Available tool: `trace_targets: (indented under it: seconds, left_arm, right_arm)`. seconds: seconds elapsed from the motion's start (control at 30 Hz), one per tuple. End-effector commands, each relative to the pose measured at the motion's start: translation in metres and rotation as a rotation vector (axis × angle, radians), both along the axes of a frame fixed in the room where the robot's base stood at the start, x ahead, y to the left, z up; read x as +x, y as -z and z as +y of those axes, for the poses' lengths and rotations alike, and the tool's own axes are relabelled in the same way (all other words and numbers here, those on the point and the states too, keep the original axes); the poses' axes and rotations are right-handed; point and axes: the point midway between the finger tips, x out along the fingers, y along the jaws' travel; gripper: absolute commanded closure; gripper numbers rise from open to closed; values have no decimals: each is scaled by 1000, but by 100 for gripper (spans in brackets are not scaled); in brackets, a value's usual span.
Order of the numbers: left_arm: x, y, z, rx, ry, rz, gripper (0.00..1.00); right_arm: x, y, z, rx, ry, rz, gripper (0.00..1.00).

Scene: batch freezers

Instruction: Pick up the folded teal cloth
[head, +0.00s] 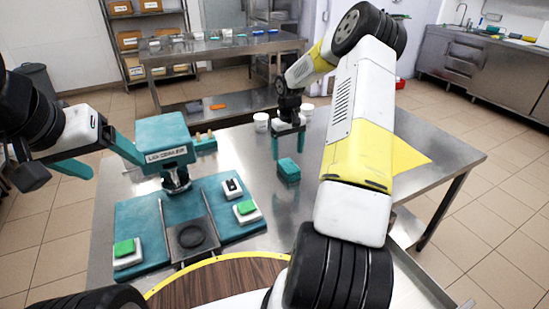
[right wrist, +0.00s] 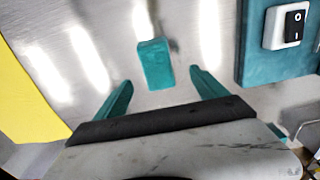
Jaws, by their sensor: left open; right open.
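The folded teal cloth (head: 288,170) is a small block lying on the bare steel table, right of the teal machine. My right gripper (head: 288,153) is open above and just behind it in the head view, fingers pointing down. In the right wrist view the cloth (right wrist: 154,65) lies beyond the two teal fingertips (right wrist: 162,78), roughly centred between them, with nothing held. My left gripper (head: 116,168) is open at the left, beside the machine head and far from the cloth.
The teal lid sealer (head: 168,143) stands left of the cloth, with green buttons and a black switch (head: 233,187) on its base. White tubs (head: 262,122) stand behind my right gripper. A yellow patch (head: 408,158) lies on the table's right. Table around the cloth is clear.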

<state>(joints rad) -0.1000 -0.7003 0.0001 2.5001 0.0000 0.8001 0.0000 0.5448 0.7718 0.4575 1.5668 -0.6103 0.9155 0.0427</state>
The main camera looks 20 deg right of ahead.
Motion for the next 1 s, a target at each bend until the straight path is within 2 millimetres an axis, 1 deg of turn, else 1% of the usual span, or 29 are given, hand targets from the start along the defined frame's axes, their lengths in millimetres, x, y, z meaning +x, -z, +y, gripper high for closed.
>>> trace_targets:
  seconds: [0.03, 0.33, 0.5, 0.6, 0.7, 0.87, 0.9, 0.97, 1.0]
  left_arm:
    - [0, 0, 0, 0, 0, 0, 22]
    - [0, 0, 0, 0, 0, 0, 22]
    - [0, 0, 0, 0, 0, 0, 22]
    - [0, 0, 0, 0, 0, 0, 22]
    - [0, 0, 0, 0, 0, 0, 22]
    - [0, 0, 0, 0, 0, 0, 22]
    - [0, 0, 0, 0, 0, 0, 22]
    - [0, 0, 0, 0, 0, 0, 22]
    - [0, 0, 0, 0, 0, 0, 22]
  right_arm:
    - [0, 7, 0, 4, 0, 4, 18]
    - [0, 41, -3, 4, 1, 5, 18]
    - [-1, 67, -6, 5, 0, 5, 18]
    - [-1, 77, -6, 4, 1, 4, 18]
    - [0, 80, -7, 3, 1, 2, 18]
    - [0, 80, -7, 3, 1, 1, 18]
    - [0, 80, -7, 3, 1, 1, 20]
    - [0, 80, -7, 3, 1, 1, 32]
    - [0, 80, -7, 3, 1, 1, 40]
